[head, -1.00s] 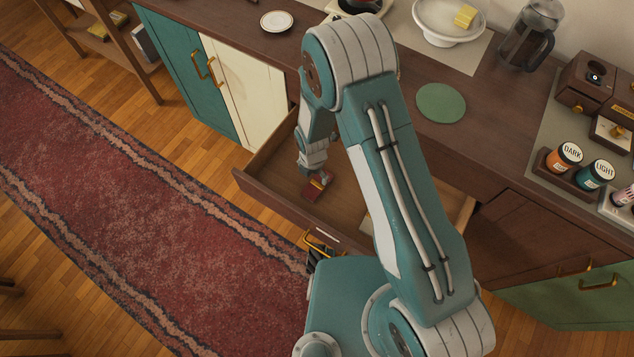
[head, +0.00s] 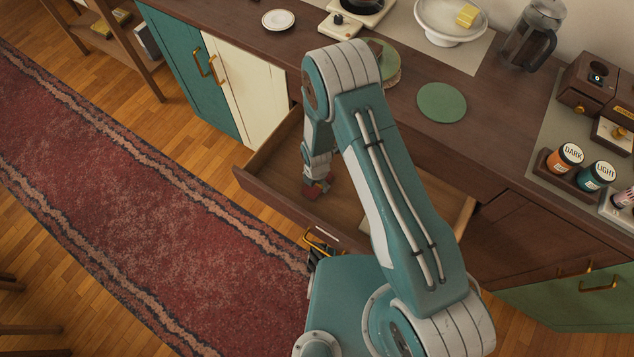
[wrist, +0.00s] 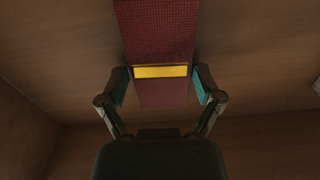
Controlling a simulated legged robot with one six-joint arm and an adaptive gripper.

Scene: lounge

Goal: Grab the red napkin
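The red napkin (wrist: 160,28) lies flat in the open drawer, with a yellow band (wrist: 160,71) around it. It shows in the head view (head: 311,192) as a small dark red patch, partly hidden by my gripper (head: 322,181). In the wrist view my gripper (wrist: 161,74) is open, one finger on each side of the napkin near the yellow band. Small gaps show between the fingertips and the napkin. I cannot tell how far the fingertips are above the drawer floor.
The wooden drawer (head: 267,207) has walls around the napkin, and a pale item (wrist: 317,86) lies at its right. The countertop (head: 440,140) above holds a green disc (head: 441,102), a white plate (head: 278,19) and a pedestal bowl (head: 447,28). A red rug (head: 120,190) lies on the floor.

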